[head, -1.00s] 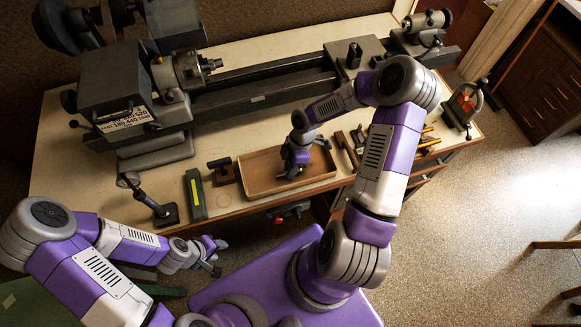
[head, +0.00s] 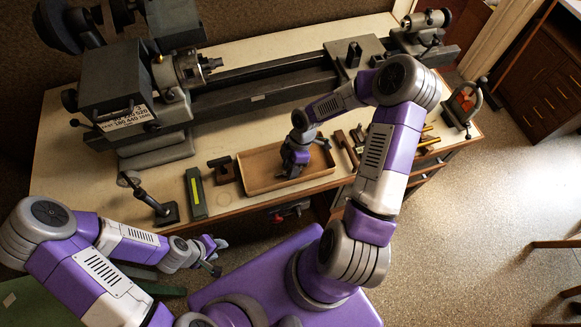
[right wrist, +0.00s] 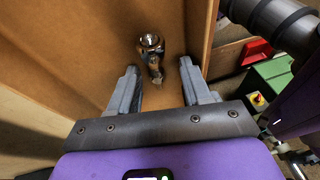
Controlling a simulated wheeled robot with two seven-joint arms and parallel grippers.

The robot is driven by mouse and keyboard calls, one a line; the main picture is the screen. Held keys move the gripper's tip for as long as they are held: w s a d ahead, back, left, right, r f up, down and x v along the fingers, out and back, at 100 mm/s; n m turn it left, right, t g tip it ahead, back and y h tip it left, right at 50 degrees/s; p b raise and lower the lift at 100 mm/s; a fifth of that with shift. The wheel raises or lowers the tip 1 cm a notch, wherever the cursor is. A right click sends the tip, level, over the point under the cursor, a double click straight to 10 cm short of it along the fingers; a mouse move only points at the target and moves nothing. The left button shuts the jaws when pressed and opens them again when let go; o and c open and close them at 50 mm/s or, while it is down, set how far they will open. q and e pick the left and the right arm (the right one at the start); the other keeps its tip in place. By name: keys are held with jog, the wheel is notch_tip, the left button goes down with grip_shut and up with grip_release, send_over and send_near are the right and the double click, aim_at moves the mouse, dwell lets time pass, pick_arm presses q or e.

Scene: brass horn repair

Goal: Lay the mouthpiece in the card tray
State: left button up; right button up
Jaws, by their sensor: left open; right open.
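The card tray (head: 258,184) is a shallow brown open box at the front of the workbench. In the right wrist view its floor (right wrist: 95,35) fills much of the picture. The mouthpiece (right wrist: 151,50), a small shiny brass piece with a cup end, lies on the tray floor there, beyond my right fingertips. In the head view the gripper hides the mouthpiece. My left gripper (head: 216,256) is open and empty, off the bench's front edge at lower left.
A large lathe (head: 270,88) runs along the back of the bench. Left of the tray are a dark block (head: 221,170), a green-and-yellow bar (head: 195,193) and a stand (head: 163,212). Several hand tools (head: 345,148) lie right of the tray.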

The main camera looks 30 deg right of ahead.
jog(key=shift+d+f, duration=0.1)
dwell(0.3)
jog(key=shift+o, duration=1)
jog(key=shift+w+r+p, duration=0.2)
jog(key=shift+r+p, duration=0.35)
jog(key=shift+s+r+p, duration=0.1)
jog(key=shift+r+p, duration=0.6)
jog(key=shift+r, duration=0.2)
jog(key=shift+r+p, duration=2.25)
jog(key=shift+r, duration=0.35)
